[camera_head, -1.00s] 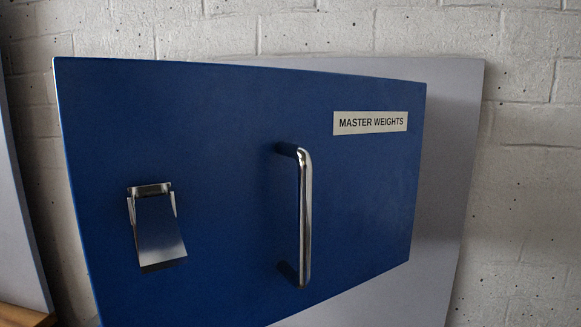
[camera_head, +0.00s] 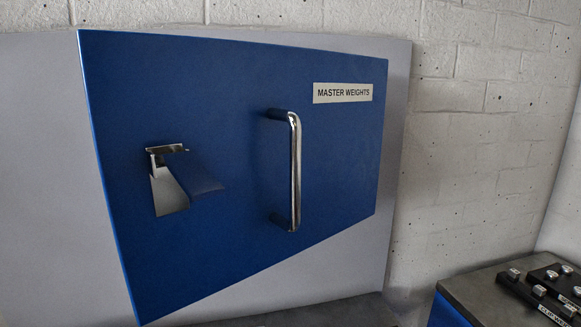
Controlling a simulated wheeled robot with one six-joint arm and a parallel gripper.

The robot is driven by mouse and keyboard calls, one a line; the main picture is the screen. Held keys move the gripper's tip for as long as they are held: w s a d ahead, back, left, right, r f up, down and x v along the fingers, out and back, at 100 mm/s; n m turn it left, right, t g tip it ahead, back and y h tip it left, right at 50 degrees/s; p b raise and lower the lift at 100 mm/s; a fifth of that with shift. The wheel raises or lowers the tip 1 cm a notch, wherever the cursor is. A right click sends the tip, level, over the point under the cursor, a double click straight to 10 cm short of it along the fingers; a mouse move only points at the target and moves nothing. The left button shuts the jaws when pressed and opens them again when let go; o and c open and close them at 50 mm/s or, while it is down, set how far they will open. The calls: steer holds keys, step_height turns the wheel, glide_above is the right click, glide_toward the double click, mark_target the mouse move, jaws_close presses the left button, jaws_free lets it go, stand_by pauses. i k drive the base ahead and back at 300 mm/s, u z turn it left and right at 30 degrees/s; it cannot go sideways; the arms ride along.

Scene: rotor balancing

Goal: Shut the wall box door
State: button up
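The box interior is hidden. My gripper is not in view.
A grey surface (camera_head: 45,170) shows left of the door. White brick wall (camera_head: 480,130) lies to the right. At lower right a grey-topped bench (camera_head: 470,290) carries several dark blocks with metal knobs (camera_head: 540,290). A dark grey surface (camera_head: 340,312) shows below the door.

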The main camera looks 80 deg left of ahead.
mark_target(292, 136)
steer(key=u, duration=2.1)
steer(key=k, duration=0.4)
steer(key=z, duration=0.8)
